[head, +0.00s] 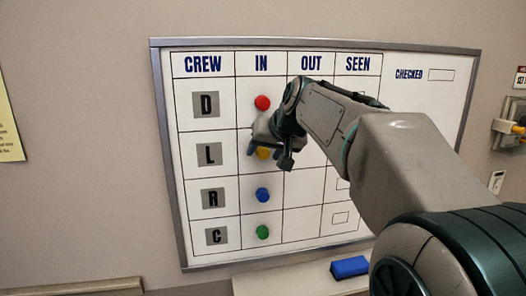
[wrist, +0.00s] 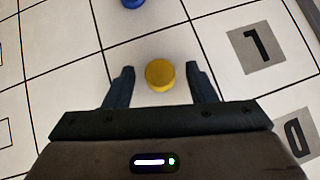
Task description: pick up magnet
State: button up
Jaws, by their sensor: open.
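The whiteboard (head: 420,130) on the wall holds round magnets in its IN column. The red magnet (head: 262,103) is in row D, the yellow magnet (head: 264,153) in row L, the blue magnet (head: 262,194) in row R and the green magnet (head: 262,232) in row C. My gripper (head: 257,148) is at the yellow magnet and partly hides it in the head view. In the wrist view, my open gripper (wrist: 159,66) has one finger on each side of the yellow magnet (wrist: 160,75), with a gap on both sides. The blue magnet (wrist: 132,3) shows at the top edge.
A blue eraser (head: 350,267) lies on the white ledge (head: 290,281) below the board. A yellow paper (head: 8,125) hangs at the left. A wall fixture (head: 509,128) is at the right. My arm covers part of the OUT and SEEN columns.

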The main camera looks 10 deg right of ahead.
grip_shut()
jog(key=shift+r, duration=0.1)
notch_tip(320, 180, up, 7)
jog(key=s+b, duration=0.5)
jog(key=s, duration=1.5)
jog(key=shift+b, duration=0.3)
